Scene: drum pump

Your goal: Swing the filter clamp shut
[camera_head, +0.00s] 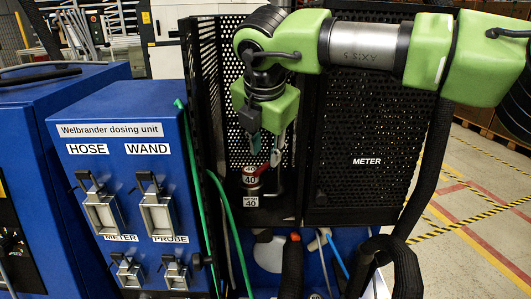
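The filter fitting (251,180) stands upright in the black perforated bay at centre, with several white "40" labels and a red part (262,169) near its top. I cannot make out clearly which piece is the clamp or how far open it is. My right gripper (266,150) points down just above the fitting, its two fingertips apart. I see nothing held between them. I cannot tell if a fingertip touches the red part. The gripper body partly covers the bay behind it. My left gripper is not in view.
A blue Welbrander dosing unit (118,172) stands at left with latch clips labelled HOSE, WAND, METER and PROBE. A black perforated METER panel (367,180) is right of the fitting. Green hoses (229,225) run beside the bay. Open floor (478,215) lies at right.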

